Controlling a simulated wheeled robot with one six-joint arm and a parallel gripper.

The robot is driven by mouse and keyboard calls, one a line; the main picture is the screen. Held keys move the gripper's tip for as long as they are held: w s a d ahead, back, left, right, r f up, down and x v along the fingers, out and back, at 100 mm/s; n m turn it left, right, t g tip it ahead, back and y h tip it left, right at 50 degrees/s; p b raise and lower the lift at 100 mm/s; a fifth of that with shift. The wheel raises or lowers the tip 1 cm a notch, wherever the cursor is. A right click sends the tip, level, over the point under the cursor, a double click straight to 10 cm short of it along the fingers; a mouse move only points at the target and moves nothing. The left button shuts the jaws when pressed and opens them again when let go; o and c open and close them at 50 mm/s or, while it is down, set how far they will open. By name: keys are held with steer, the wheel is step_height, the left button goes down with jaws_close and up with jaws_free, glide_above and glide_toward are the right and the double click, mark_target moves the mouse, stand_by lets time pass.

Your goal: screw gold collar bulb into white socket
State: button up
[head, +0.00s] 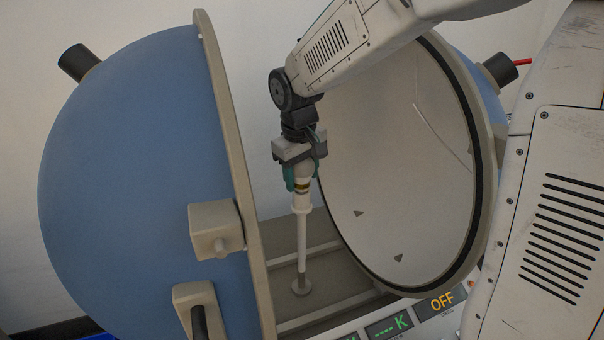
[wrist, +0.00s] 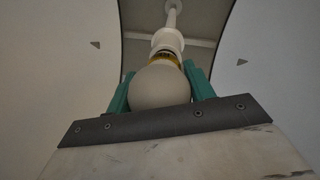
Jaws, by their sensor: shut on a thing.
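The gold collar bulb (head: 303,176) has a pale round globe and a gold band at its lower end. My gripper (head: 301,180) is shut on the globe from above, its teal fingers on either side. The white socket (head: 301,203) tops a thin white post and is directly under the bulb, in line with it. In the wrist view the globe (wrist: 160,87) sits between the teal fingers (wrist: 160,88), and its gold collar (wrist: 166,58) meets the socket (wrist: 168,40). How deep the collar sits in the socket is hidden.
The post stands on a round foot (head: 301,286) inside an opened sphere. A blue half shell (head: 120,190) is at left, and a white-lined half (head: 400,170) is close at right. A panel with an OFF display (head: 442,301) lies at the front.

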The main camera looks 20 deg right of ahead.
steer(key=m, duration=0.5)
steer(key=shift+s+m+g+h, duration=0.1)
steer(key=shift+m+g+h, duration=0.2)
steer(key=shift+g, duration=0.1)
steer(key=m, duration=0.4)
steer(key=shift+f+g, duration=0.1)
steer(key=shift+g, duration=0.3)
steer(key=m, duration=0.5)
steer(key=shift+s+g, duration=0.15)
steer(key=shift+g, duration=0.25)
steer(key=m, duration=0.5)
steer(key=shift+m+g, duration=0.4)
steer(key=o, duration=0.9)
steer(key=shift+c, duration=0.2)
